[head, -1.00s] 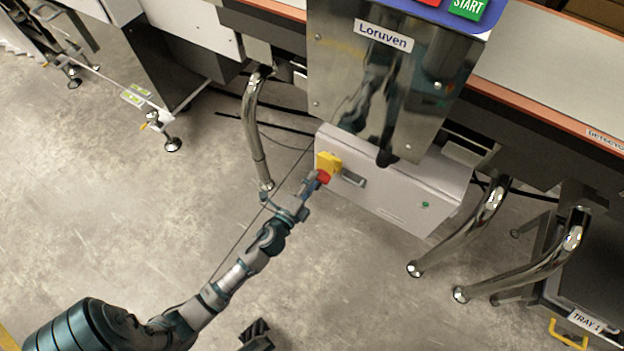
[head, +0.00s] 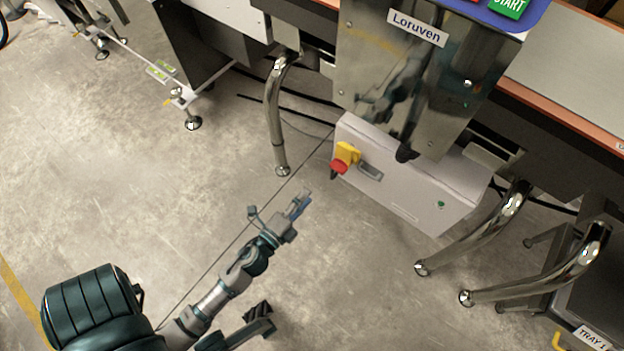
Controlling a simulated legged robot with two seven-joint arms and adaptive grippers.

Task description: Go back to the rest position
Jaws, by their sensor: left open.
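My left gripper (head: 281,208) is open and empty in the head view, with its fingers spread. It hangs over the bare floor, to the left of and below the switch, clear of it. The switch has a yellow body (head: 348,152) and a red handle (head: 339,167), and sits on the front of a light grey cabinet (head: 410,190). A dark ridged part beside my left forearm at the bottom edge may belong to my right gripper (head: 258,311); its jaws cannot be made out.
A shiny metal housing labelled Loruven (head: 425,75) stands above the cabinet. Chrome legs (head: 275,115) stand left and right of the cabinet. A dark tray unit labelled TRAY 1 (head: 592,338) is at the lower right. The concrete floor (head: 120,190) at left is clear.

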